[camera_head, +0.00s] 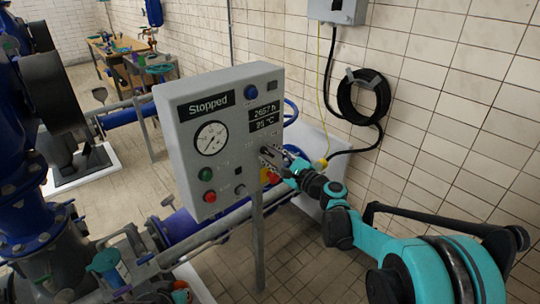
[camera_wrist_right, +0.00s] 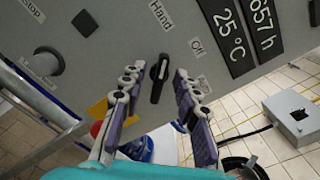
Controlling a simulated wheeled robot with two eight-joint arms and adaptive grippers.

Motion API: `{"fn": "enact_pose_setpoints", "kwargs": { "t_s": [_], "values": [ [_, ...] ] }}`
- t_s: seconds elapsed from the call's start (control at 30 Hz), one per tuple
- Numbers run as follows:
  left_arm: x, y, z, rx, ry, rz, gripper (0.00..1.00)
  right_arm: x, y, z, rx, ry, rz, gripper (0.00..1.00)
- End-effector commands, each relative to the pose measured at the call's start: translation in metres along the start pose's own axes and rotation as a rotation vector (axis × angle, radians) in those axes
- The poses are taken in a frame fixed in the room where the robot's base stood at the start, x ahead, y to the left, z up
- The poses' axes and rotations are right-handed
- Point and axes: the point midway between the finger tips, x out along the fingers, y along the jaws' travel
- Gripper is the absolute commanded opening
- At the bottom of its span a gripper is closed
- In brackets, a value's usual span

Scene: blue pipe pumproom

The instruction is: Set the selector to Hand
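The selector (camera_wrist_right: 159,80) is a black knob on the grey control panel (camera_head: 180,110). Its white-marked end points up in the right wrist view, closer to the Hand label (camera_wrist_right: 161,15) than to a small label (camera_wrist_right: 198,47) at right. My right gripper (camera_wrist_right: 157,88) is open, with one finger on each side of the knob. A gap shows between the knob and each finger. In the head view the right gripper (camera_head: 268,156) is at the panel's lower right and hides the knob.
The panel carries a Stopped display (camera_head: 207,105), a gauge (camera_head: 211,138), green (camera_head: 206,174) and red (camera_head: 209,196) buttons, and a black button (camera_wrist_right: 85,23). A yellow plate with a red button (camera_head: 271,176) is just below the gripper. Blue pipes stand left; a hose (camera_head: 364,97) hangs right.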

Motion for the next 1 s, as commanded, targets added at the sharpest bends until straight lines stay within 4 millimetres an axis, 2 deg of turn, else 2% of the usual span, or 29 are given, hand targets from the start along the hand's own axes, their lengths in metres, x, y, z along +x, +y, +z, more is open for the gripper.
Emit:
{"fn": "enact_pose_setpoints", "kwargs": {
  "t_s": [0.17,0.4,0.53,0.7,1.0],
  "values": [
    [0.000,0.000,0.000,0.000,0.000,0.000,0.00,-0.030,-0.001,-0.001,0.000,0.003,-0.003,0.31],
    [0.000,0.000,0.000,0.000,0.000,0.000,0.00,-0.082,0.000,-0.001,0.000,0.002,-0.002,0.31],
    [0.000,0.000,0.000,0.000,0.000,0.000,0.00,-0.102,-0.001,-0.001,0.000,0.002,-0.002,0.31],
    [0.000,0.000,0.000,0.000,0.000,0.000,0.00,-0.115,0.000,0.000,0.000,0.001,0.000,0.31],
    [0.000,0.000,0.000,0.000,0.000,0.000,0.00,-0.116,0.000,0.000,0.000,0.000,0.000,0.31]
  ]
}}
